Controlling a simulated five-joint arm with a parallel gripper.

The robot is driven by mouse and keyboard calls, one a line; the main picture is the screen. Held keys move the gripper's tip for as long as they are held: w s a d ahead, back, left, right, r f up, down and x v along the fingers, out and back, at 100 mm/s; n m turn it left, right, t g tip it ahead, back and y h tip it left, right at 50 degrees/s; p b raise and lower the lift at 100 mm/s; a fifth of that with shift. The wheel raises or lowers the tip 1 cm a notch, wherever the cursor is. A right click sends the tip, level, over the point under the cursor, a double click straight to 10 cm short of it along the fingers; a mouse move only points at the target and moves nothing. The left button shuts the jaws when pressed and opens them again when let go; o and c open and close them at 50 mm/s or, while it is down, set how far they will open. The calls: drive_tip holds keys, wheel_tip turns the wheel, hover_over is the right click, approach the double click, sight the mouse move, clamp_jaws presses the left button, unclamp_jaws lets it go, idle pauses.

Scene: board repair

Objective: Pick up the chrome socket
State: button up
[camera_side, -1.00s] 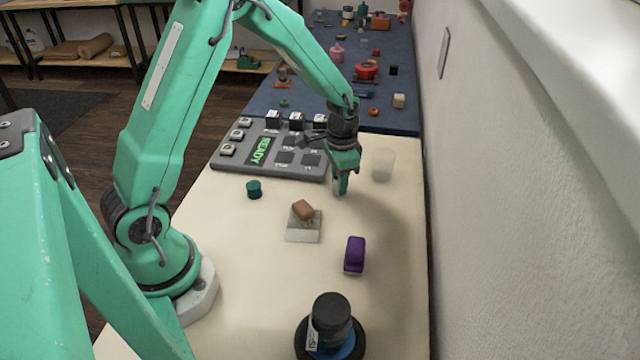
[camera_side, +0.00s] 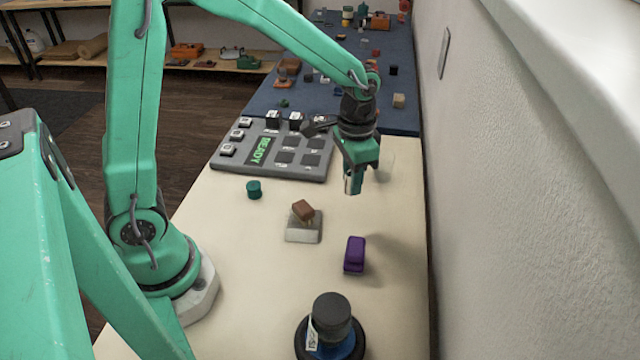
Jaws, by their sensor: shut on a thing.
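My gripper (camera_side: 353,185) points down above the pale table, to the right of the grey keypad board. It is shut on a small silvery thing (camera_side: 349,185), which I take to be the chrome socket. The fingers hide most of it, so its full shape cannot be told. No other chrome socket stands out on the table.
The grey board (camera_side: 228,165) with a READY display stands at left. A teal cylinder (camera_side: 254,189), a brown piece (camera_side: 303,210) on a light block (camera_side: 304,233), a purple object (camera_side: 355,254) and a dark-capped jar (camera_side: 332,316) stand nearer. A wall borders the right.

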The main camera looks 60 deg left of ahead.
drive_tip(key=shift+s+d+r, duration=0.3)
drive_tip(key=shift+d+r, duration=0.1)
drive_tip(key=shift+d, duration=0.15)
drive_tip(key=shift+a, duration=0.15)
